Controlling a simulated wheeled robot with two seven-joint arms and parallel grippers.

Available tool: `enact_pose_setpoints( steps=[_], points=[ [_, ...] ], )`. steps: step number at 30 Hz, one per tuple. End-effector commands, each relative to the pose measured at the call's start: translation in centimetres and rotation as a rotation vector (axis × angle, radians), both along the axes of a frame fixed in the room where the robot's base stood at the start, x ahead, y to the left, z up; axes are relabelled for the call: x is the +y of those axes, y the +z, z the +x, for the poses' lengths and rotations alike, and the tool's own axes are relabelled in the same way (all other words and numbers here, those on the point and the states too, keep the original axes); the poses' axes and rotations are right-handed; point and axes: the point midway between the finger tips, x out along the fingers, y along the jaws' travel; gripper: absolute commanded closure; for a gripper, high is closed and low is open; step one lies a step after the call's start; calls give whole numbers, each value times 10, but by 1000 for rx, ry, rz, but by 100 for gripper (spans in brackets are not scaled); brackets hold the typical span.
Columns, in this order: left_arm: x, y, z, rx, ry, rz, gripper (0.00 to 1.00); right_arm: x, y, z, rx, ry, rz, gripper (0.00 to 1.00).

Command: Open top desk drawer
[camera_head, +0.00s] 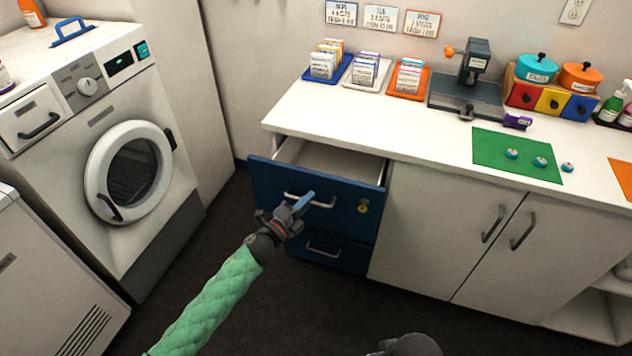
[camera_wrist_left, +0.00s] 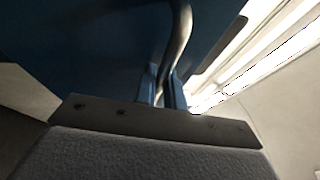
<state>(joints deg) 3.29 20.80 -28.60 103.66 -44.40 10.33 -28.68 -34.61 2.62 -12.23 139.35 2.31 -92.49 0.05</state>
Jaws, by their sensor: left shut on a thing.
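The top desk drawer (camera_head: 272,190) has a dark blue front and stands pulled out from the white desk, its pale empty inside showing. A brass lock sits at the right of its front. My left gripper (camera_head: 303,202) is shut on the drawer's metal handle (camera_head: 322,204). In the left wrist view, the blue fingers (camera_wrist_left: 160,88) close around the curved handle bar (camera_wrist_left: 180,40) in front of the blue drawer front (camera_wrist_left: 80,50). My right gripper cannot be made out; only a dark rounded piece of mine shows at the bottom edge of the head view.
A lower blue drawer (camera_head: 330,252) is shut beneath. White cupboard doors (camera_head: 440,240) are closed to the right. A washing machine (camera_head: 110,140) stands at the left. Dark floor is free before the desk. The desktop holds card trays (camera_head: 364,72) and a green mat (camera_head: 490,150).

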Motion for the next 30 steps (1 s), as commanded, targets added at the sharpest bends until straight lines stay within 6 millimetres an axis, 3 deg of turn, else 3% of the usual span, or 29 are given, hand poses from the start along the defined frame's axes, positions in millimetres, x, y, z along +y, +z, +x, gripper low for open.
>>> enact_pose_setpoints(
  steps=[6, 15, 22, 30],
  points=[
    [18, -3, -56, 4, 0, 0, 100, -1, 2, -1, -2, -1, -2, 64],
    [36, -2, -113, 2, 0, 1, 100, 0, -9, -1, -3, 8, -1, 64],
    [45, -2, -137, 2, 0, 1, 100, 1, -12, 1, -14, 13, 1, 64],
    [47, -1, -145, 1, 0, 1, 100, 5, -10, 4, -22, 11, 10, 64]
  ],
)
